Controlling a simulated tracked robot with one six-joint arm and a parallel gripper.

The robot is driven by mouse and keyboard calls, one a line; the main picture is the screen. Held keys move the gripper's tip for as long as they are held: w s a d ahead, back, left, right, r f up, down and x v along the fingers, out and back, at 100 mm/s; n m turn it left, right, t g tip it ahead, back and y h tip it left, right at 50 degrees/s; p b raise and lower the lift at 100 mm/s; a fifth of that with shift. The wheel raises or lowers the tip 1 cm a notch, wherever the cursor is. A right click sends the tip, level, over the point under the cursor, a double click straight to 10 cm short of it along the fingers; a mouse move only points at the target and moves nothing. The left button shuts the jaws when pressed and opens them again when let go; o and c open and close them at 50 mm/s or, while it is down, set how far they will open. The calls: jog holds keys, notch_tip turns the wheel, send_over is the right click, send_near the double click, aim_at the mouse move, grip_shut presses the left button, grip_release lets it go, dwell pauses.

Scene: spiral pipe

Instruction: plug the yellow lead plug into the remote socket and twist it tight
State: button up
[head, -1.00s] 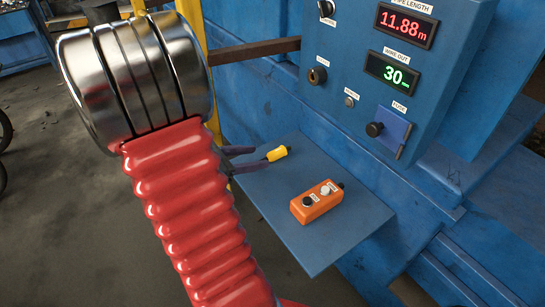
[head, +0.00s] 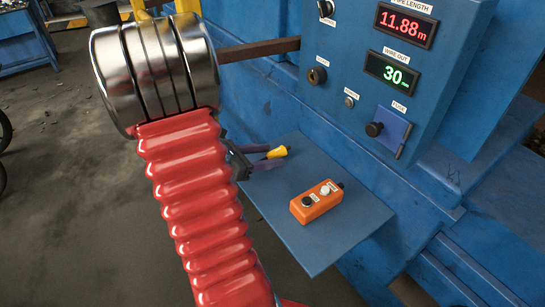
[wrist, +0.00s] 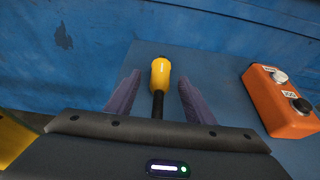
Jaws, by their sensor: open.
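The yellow lead plug (head: 277,152) is at the far left part of the blue shelf. In the wrist view the plug (wrist: 160,72) points away from me, with a black stem or lead running back under my gripper. My gripper (head: 268,157) is open; its two purple fingers (wrist: 160,86) stand one on each side of the plug, with gaps showing. The orange remote (head: 317,202) lies on the shelf to the right, and also shows in the wrist view (wrist: 279,103). A dark fitting, apparently its socket (head: 341,184), is at its far right end.
The blue shelf (head: 335,235) has clear room around the remote. A blue control box (head: 345,65) with displays and knobs hangs above it. A brown bar (head: 258,50) and blue machine wall stand behind. My red arm sleeve hides part of the left side.

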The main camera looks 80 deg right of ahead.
jog(key=shift+s+d, duration=0.1)
jog(key=shift+c, duration=0.6)
jog(key=c, duration=1.1)
